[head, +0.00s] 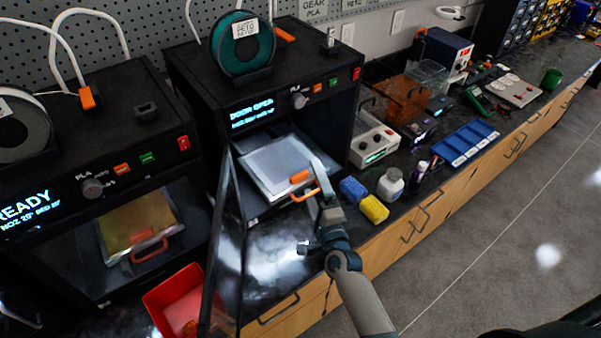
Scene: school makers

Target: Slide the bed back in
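The right-hand printer (205,62) has its glass door (228,245) swung open, and its display reads "DOOR OPEN". Its light grey bed (278,163) sticks out of the chamber's front opening, with an orange loop handle (299,178) on its front edge. My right gripper (312,212) is just in front of the bed, close beside the handle. Its finger parts are partly hidden and overlap the handle's right side, so I cannot tell whether it touches or grips it. My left gripper is not in view.
A second printer (105,100) at left reads "READY", its front shut. A red bin (174,298) stands by the open door. Blue (352,190) and yellow (374,209) blocks and a white bottle (391,184) stand right of my gripper. The floor (500,240) at right is clear.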

